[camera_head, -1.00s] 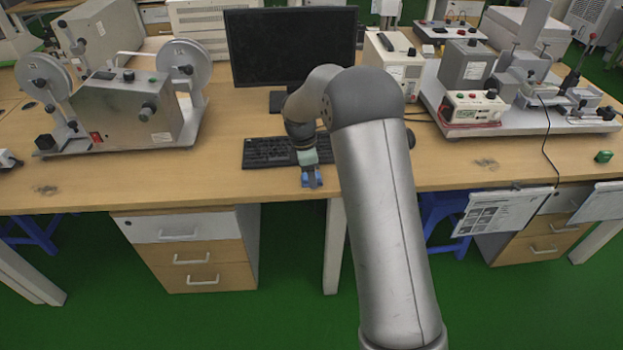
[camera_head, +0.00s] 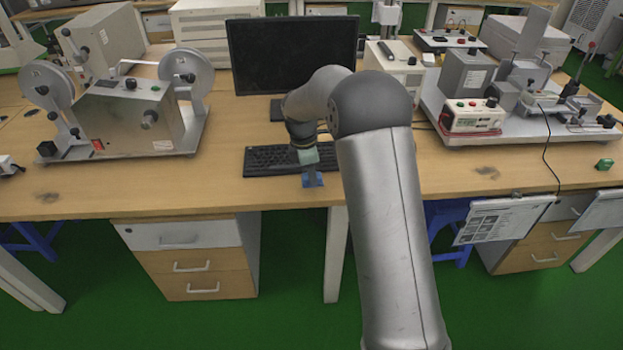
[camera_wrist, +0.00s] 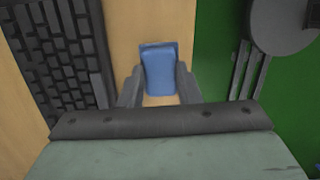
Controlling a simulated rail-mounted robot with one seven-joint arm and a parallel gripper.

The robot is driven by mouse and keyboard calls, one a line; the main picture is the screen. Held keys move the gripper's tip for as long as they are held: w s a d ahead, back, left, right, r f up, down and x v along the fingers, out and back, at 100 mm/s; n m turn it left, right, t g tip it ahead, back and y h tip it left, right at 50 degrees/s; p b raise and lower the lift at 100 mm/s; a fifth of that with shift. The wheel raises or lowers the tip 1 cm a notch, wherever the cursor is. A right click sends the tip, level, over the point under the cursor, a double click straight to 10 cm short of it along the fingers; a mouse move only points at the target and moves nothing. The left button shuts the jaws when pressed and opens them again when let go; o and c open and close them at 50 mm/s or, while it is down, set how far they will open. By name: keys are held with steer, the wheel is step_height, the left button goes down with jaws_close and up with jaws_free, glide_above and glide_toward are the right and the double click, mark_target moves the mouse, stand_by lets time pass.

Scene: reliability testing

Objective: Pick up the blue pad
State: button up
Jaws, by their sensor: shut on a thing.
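The blue pad (camera_wrist: 160,68) is a small blue block in the wrist view, between the two dark fingers of my gripper (camera_wrist: 159,82). The fingers are shut on it, one on each side. In the head view the blue pad (camera_head: 312,180) shows below my gripper (camera_head: 311,172), near the front edge of the table (camera_head: 230,195). Whether the pad touches the tabletop cannot be told. My arm hides part of the table to the right of it.
A black keyboard (camera_head: 270,160) lies right beside my gripper, with a dark monitor (camera_head: 290,50) behind it. A two-reel machine (camera_head: 130,112) stands at left and a test rig (camera_head: 490,95) at right. Bare tabletop lies to the left of the keyboard.

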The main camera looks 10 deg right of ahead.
steer(key=s+a+r, duration=0.1)
steer(key=s+r, duration=0.9)
steer(key=s, duration=0.4)
steer(key=shift+a+b, duration=0.15)
steer(key=shift+b, duration=0.2)
steer(key=shift+o, duration=0.4)
